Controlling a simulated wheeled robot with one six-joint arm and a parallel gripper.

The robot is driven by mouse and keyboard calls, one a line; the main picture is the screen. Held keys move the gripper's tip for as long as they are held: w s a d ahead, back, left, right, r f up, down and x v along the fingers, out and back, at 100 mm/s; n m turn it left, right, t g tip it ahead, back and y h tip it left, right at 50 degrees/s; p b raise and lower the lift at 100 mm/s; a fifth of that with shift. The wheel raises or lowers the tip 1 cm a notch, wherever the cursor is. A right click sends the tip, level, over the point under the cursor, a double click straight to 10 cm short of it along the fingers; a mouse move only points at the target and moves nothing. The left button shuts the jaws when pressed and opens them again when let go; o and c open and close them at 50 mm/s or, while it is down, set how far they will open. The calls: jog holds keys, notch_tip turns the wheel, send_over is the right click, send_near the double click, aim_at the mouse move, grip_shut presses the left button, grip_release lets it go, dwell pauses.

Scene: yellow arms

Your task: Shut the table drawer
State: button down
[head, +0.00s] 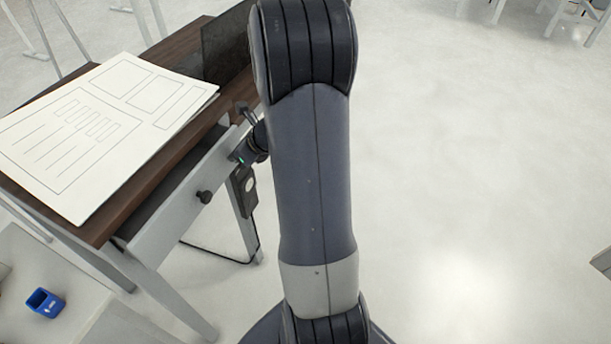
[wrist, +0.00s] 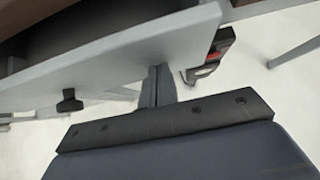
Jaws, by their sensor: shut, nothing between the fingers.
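The table drawer has a light grey front (head: 180,205) with a black knob (head: 204,197). It stands partly open, with a dark gap between its front and the brown tabletop (head: 108,222). In the wrist view the drawer front (wrist: 130,55) crosses the upper part, with the knob (wrist: 69,100) at the left. My gripper (wrist: 160,72) is shut and empty, with its fingers at the drawer front, right of the knob. I cannot tell whether they touch it. In the head view my arm hides part of the gripper and the table's right end.
A large white printed sheet (head: 100,120) lies on the tabletop. A black control box (head: 242,192) with a cable hangs by the table's right end. A blue cup-like object (head: 44,302) stands on a pale surface at lower left. The floor (head: 480,170) to the right is clear.

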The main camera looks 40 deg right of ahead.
aim_at(214, 146)
jog(key=w+a, duration=0.1)
jog(key=w, duration=0.3)
jog(key=w+a+p, duration=0.1)
jog(key=w, duration=0.1)
jog(key=shift+w+a, duration=0.25)
jog(key=shift+a, duration=0.1)
jog(key=shift+r, duration=0.15)
jog(key=shift+w, duration=0.15)
